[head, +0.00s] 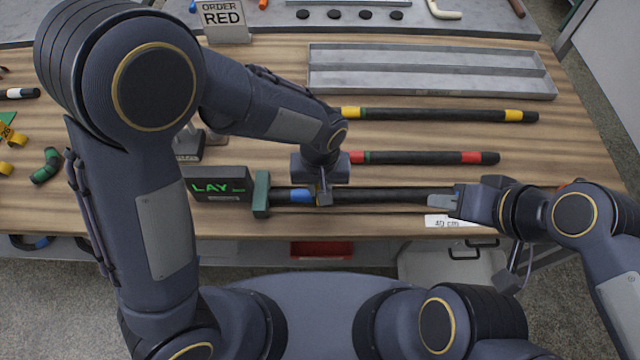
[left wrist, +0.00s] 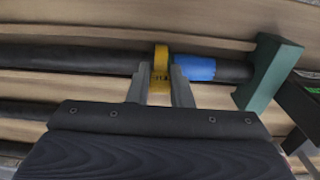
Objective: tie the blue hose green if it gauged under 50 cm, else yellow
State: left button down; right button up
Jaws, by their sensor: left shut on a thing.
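The blue-banded black hose (head: 380,196) lies along the table's front, its left end at a green block (head: 261,194). Its blue band (left wrist: 194,68) shows in the left wrist view. My left gripper (head: 324,197) is over this hose, just right of the blue band in the head view. In the left wrist view its fingers (left wrist: 160,88) are shut on a yellow tie (left wrist: 161,62), which lies across the hose beside the band. Whether it goes fully around is hidden. My right gripper (head: 446,201) is at the hose's right part; its grip is unclear.
A display (head: 217,185) reads "LAY". A "40 cm" label (head: 450,221) is by my right gripper. Yellow-banded (head: 435,115) and red-banded (head: 425,158) hoses lie behind, each with a green band. A grey tray (head: 430,86) is farther back. An "ORDER RED" sign (head: 222,18) stands at the back.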

pick_arm(q)
jog(key=shift+s+f+b, duration=0.15)
jog(key=shift+f+b, duration=0.15)
jog(key=shift+f, duration=0.1)
